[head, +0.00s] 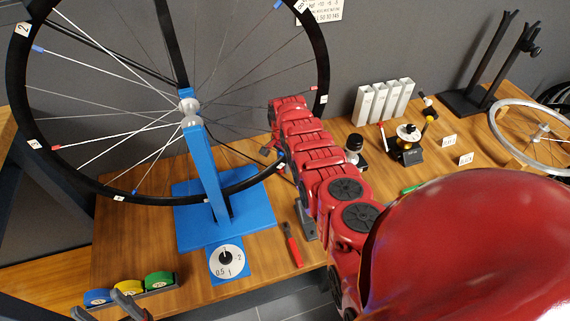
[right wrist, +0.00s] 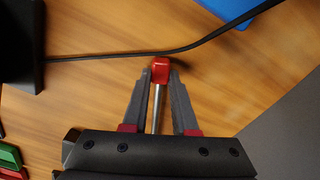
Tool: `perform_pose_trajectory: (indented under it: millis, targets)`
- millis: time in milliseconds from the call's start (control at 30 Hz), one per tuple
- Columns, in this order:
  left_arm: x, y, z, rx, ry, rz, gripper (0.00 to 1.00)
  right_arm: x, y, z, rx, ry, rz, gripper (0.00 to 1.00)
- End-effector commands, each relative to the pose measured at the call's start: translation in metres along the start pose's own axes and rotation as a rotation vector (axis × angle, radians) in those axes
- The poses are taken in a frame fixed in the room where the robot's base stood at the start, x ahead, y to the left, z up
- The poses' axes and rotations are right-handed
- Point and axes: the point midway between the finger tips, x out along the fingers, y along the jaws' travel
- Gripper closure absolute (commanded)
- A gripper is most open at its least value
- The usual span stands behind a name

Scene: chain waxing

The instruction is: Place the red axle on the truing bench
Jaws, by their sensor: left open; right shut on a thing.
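The red axle, a red block on a silver rod (right wrist: 156,108), lies between the fingertips of my right gripper (right wrist: 161,78), which is shut on it. In the head view my red right arm hides most of this gripper. The wooden bench (head: 140,240) fills the middle of the head view, and its surface (right wrist: 90,95) lies below the axle in the right wrist view. I cannot tell whether the axle touches it. My left gripper (head: 104,307) is open and empty at the lower left, near the front edge of the bench.
A blue stand (head: 207,180) holds a large spoked wheel (head: 322,75). A dial (head: 225,261) and a red-handled tool (head: 292,245) lie in front. Blue, yellow and green pieces (head: 158,280) sit front left. White blocks (head: 380,102) and a second wheel (head: 505,138) are right.

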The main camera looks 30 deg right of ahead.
Motion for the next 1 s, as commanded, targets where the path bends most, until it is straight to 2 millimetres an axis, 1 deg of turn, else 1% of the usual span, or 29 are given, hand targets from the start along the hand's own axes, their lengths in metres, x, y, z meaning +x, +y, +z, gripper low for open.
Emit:
perform_pose_trajectory:
  millis: [167,200,333,367,633,767,867,1000]
  targets:
    - [-0.005,0.0,0.001,0.0,0.0,0.0,0.39,0.005,0.0,0.001,-0.001,0.0,0.0,1.0]
    - [-0.004,0.0,0.001,0.0,0.0,0.0,0.39,0.004,0.0,0.0,-0.001,-0.001,0.0,0.7]
    - [-0.003,0.0,0.001,0.0,0.0,0.0,0.39,0.003,0.0,0.0,-0.001,-0.001,0.0,0.47]
    - [-0.003,0.0,0.001,0.0,0.0,0.0,0.39,0.003,0.0,0.0,-0.001,-0.001,0.0,0.44]
    - [-0.003,0.0,0.001,0.0,0.0,0.0,0.39,0.003,0.0,0.0,-0.001,-0.001,0.001,0.44]
    - [0.002,0.0,0.0,0.0,0.0,0.0,0.39,-0.002,0.0,0.0,0.0,-0.001,0.001,0.44]
    - [0.011,-0.001,-0.002,0.0,0.0,0.0,0.39,-0.011,0.0,0.0,-0.001,-0.001,0.001,0.44]
    - [0.032,-0.002,-0.005,0.0,0.0,0.0,0.39,-0.032,0.0,0.0,0.0,-0.001,0.001,0.44]
